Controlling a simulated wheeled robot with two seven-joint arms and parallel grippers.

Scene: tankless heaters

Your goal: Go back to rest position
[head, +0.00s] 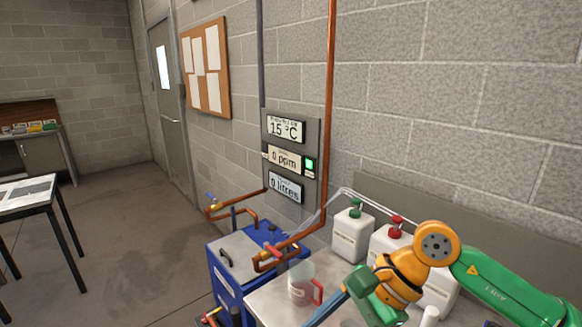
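One of my arms, green and orange, comes in from the lower right over the bench. Its orange joints are bent and a green part points down to the left. I cannot make out gripper fingers on it. No arm comes in from the left, and my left gripper is not in the head view. No held object can be seen.
Below the arm is a grey bench (267,303) with a clear jug with a red handle (301,284) and white canisters (351,233). A blue unit (228,283) and copper pipes (332,130) stand left of it. Wall displays (285,158) hang behind. Floor (130,240) further left is clear.

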